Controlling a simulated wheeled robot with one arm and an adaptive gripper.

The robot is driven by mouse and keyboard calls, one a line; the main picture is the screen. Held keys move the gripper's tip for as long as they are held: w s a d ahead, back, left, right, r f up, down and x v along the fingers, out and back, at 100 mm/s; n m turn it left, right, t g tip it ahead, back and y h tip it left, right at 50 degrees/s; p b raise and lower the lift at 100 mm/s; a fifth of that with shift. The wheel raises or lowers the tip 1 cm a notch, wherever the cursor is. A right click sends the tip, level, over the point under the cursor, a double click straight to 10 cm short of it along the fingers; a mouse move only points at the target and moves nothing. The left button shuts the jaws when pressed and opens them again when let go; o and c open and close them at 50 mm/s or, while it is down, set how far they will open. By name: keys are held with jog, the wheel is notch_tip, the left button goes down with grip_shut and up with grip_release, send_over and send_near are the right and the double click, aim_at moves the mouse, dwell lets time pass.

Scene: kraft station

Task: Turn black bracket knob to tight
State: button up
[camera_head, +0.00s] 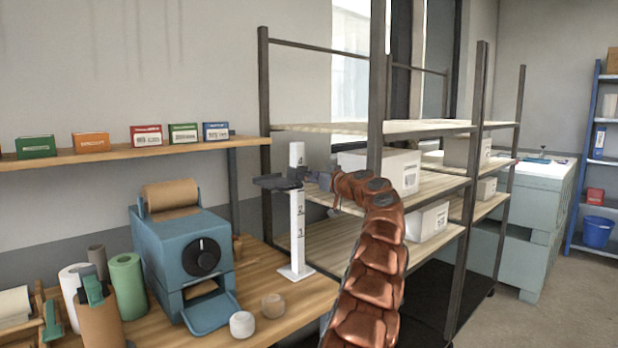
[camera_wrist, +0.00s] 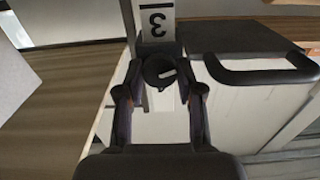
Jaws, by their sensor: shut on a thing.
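The white post (camera_head: 297,225) stands upright on the wooden bench, with numbers printed up its face. A black bracket (camera_head: 275,183) is mounted on it high up, sticking out to the left. The bracket also shows in the wrist view (camera_wrist: 235,38), at the right of the post, which carries an upside-down 3 (camera_wrist: 157,23). The round black knob (camera_wrist: 157,69) with a short white mark lies between my fingertips. My gripper (camera_head: 308,177) is at the post's right side, shut on the knob. The knob is too small to make out in the head view.
A blue machine (camera_head: 185,255) with a brown paper roll stands left of the post. Two small rolls (camera_head: 242,324) lie on the bench in front. A metal rack (camera_head: 378,110) with white boxes stands close behind and right of my arm. Small boxes line the wall shelf (camera_head: 120,153).

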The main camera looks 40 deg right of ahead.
jog(key=shift+a+r, duration=0.1)
jog(key=shift+d+m+p, duration=0.15)
jog(key=shift+m+p, duration=2.8)
jog(key=shift+m, duration=2.25)
jog(key=shift+d+m+p, duration=0.1)
jog(key=shift+m+p, duration=2.8)
jog(key=shift+m, duration=2.3)
jog(key=shift+f, duration=0.2)
jog(key=o, duration=1.1)
